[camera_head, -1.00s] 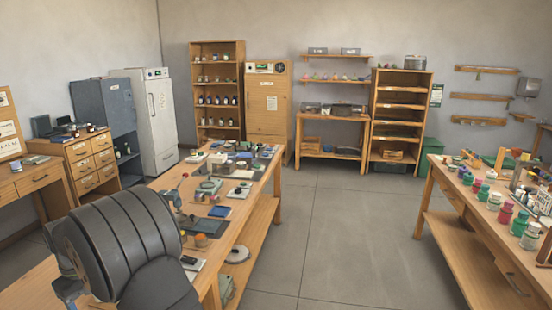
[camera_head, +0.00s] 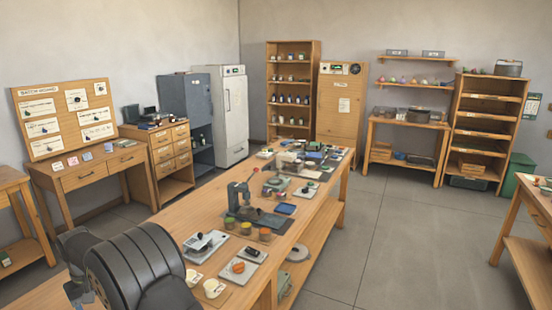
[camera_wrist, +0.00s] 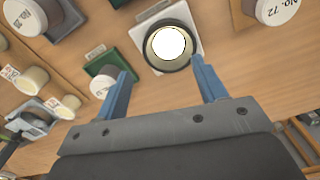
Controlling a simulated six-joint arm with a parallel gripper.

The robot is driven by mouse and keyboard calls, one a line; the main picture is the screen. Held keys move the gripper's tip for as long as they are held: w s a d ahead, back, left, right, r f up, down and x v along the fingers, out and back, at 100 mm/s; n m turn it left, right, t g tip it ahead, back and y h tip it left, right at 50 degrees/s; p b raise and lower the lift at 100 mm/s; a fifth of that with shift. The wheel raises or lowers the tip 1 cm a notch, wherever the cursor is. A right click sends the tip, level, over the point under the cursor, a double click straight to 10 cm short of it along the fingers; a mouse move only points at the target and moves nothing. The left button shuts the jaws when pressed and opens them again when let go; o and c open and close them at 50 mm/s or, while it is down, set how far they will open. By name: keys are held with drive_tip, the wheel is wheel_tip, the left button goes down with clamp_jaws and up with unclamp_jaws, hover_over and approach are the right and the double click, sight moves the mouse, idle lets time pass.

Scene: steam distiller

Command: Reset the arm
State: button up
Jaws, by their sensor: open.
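My gripper (camera_wrist: 160,90) shows in the wrist view with its two blue fingers spread wide and nothing held between them. Beyond the fingertips is a dark round cup with a bright white top (camera_wrist: 168,45) on a white square plate. In the head view a dark rounded part of my arm fills the lower left, over the near end of the long wooden bench (camera_head: 165,222). The gripper's fingers do not show in the head view.
The bench carries a small press (camera_head: 240,200), a scale (camera_head: 203,243), several jars and trays. A wooden desk with a notice board (camera_head: 65,120) stands at left. Shelves and cabinets line the back wall. The grey floor (camera_head: 400,235) right of the bench is clear.

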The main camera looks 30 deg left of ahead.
drive_tip(key=shift+s+a+f, duration=0.25)
drive_tip(key=shift+s+f, duration=0.05)
drive_tip(key=shift+f, duration=0.2)
drive_tip(key=shift+s+a+f, duration=0.25)
drive_tip(key=shift+f, duration=0.95)
drive_tip(key=shift+r, duration=0.25)
drive_tip(key=w+d+r, duration=0.8)
drive_tip(key=w+d, duration=0.4)
drive_tip(key=w, duration=0.1)
drive_tip(key=shift+d+r, duration=0.15)
drive_tip(key=shift+r, duration=0.2)
